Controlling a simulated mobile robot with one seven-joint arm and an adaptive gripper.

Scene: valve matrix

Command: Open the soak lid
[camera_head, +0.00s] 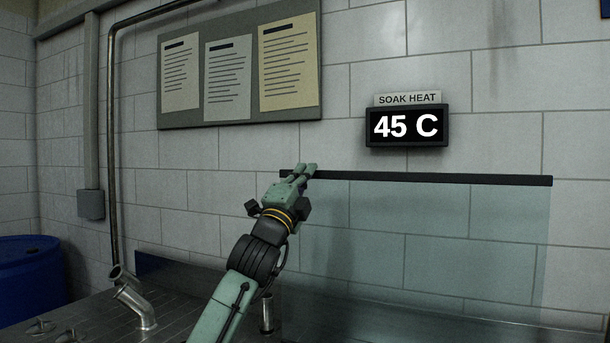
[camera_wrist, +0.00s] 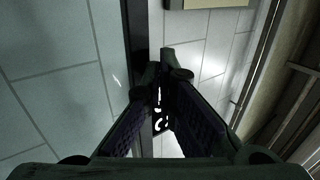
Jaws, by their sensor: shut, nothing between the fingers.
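The soak lid is a clear, blue-tinted panel (camera_head: 440,240) with a black bar (camera_head: 430,179) along its top edge. It stands roughly upright in front of the tiled wall. My gripper (camera_head: 307,171) is at the left end of the bar, its fingers shut with nothing between them. The fingertips overlap the bar in the head view; whether they touch it I cannot tell. In the wrist view the dark bar (camera_wrist: 138,30) runs behind my shut fingers (camera_wrist: 167,62), with the tinted panel (camera_wrist: 50,75) to its left.
A display (camera_head: 406,126) reading 45 C under a SOAK HEAT label hangs on the wall above the bar. A notice board (camera_head: 240,110) is at upper left. A metal counter (camera_head: 90,320) with pipe fittings (camera_head: 135,305) and a blue drum (camera_head: 30,270) are at lower left.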

